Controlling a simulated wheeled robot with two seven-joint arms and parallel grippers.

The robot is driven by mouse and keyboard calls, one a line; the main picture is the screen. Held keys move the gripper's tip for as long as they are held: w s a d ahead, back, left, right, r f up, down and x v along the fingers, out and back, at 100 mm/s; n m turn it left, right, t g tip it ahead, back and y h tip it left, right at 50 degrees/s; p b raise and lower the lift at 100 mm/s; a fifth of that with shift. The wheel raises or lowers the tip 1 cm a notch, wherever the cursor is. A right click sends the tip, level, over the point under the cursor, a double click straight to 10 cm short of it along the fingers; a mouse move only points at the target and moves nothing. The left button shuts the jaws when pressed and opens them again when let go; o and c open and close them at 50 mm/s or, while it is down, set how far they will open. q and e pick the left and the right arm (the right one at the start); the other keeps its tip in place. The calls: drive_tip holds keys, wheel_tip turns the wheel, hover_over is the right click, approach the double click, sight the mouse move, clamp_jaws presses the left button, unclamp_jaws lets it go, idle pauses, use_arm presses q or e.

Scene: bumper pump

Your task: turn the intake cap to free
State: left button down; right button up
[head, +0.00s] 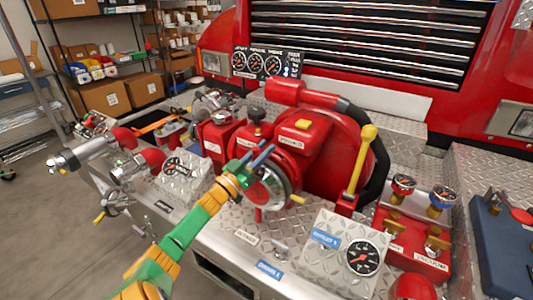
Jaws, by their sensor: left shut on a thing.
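The intake cap (278,188) is a round silver disc with a bright rim on the front of the red pump housing, at the middle of the head view. My left gripper (262,158), with blue fingers on a green and orange arm, is at the cap's upper left edge and shut on it. The gripper hides the cap's left part, and the exact contact is too small to make out. My right gripper is not in view.
The red pump (335,160) stands behind the cap. A yellow-handled lever (361,155) rises to the right. A gauge panel (350,250) is in front, lower right. Silver pipe fittings (90,150) stick out at left. Diamond-plate bumper deck surrounds these parts.

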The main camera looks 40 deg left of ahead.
use_arm(q)
drive_tip(key=shift+r, duration=0.25)
drive_tip(key=c, duration=0.8)
unclamp_jaws()
drive_tip(key=shift+a, duration=0.1)
drive_tip(key=shift+o, duration=0.6)
drive_tip(key=shift+w+f, duration=0.1)
drive_tip(key=shift+f, duration=0.1)
drive_tip(key=shift+s+f, duration=0.25)
drive_tip(key=shift+s, duration=0.15)
drive_tip(key=v, duration=0.6)
drive_tip(key=shift+s, duration=0.1)
